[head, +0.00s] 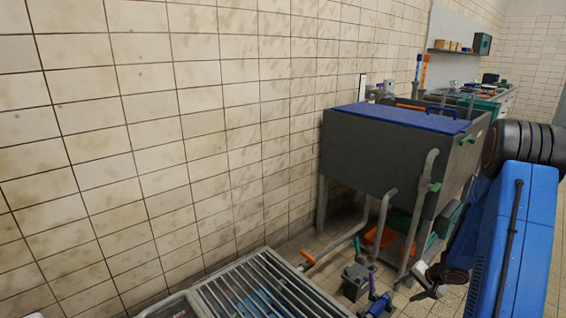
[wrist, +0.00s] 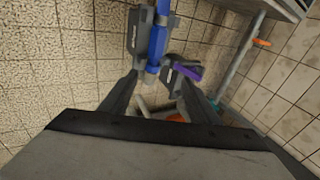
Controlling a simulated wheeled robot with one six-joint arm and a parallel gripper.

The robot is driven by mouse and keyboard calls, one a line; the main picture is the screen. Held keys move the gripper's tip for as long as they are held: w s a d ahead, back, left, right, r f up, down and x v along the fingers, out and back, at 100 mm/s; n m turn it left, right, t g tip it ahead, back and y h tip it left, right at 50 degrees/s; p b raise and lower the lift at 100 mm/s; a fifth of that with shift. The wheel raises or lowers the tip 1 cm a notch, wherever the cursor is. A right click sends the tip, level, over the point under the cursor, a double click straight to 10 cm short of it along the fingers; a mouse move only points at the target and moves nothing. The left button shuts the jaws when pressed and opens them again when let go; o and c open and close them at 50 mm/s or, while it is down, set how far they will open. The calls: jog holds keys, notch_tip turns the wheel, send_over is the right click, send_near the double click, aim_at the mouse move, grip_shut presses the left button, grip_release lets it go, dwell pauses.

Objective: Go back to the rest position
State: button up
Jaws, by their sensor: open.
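My gripper (wrist: 160,100) shows in the wrist view with its two dark fingers spread apart. No object is gripped between them. Beyond the fingertips lies a grey pump-like unit with a blue pipe (wrist: 157,42) and a purple handle (wrist: 187,72). In the head view, a similar grey unit (head: 357,278) stands on the floor by the tank, with a blue and purple part (head: 378,300) beside it.
A grey tank (head: 375,150) with a blue lid (head: 395,117) stands against the tiled wall (head: 170,130). Grey pipes (head: 425,205) run down its front. A metal grating (head: 260,290) is at the bottom. A bench with tools (head: 480,97) is farther back.

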notch_tip(320, 180, up, 16)
jog(key=w+r+n+t+h, duration=0.1)
jog(key=n+t+h, duration=0.1)
jog(key=h, duration=0.3)
jog(key=s+a+r+n+h, duration=0.1)
jog(key=s+a+r, duration=0.15)
jog(key=r, duration=0.35)
jog(key=s+a+r+h, duration=0.1)
jog(key=s+r, duration=0.3)
jog(key=r, duration=0.2)
jog(key=s+a+r+n+g+y, duration=0.1)
jog(key=s+a+r+n+y, duration=0.1)
jog(key=s+a, duration=0.8)
jog(key=s+a+r+n+g+y, duration=0.1)
jog(key=s+a+r+n, duration=0.4)
jog(key=s+a, duration=0.5)
jog(key=s+r+y, duration=0.1)
jog(key=s, duration=0.7)
jog(key=shift+s+a+r, duration=0.15)
jog(key=shift+s+a, duration=0.05)
jog(key=shift+a, duration=0.1)
jog(key=shift+c, duration=0.7)
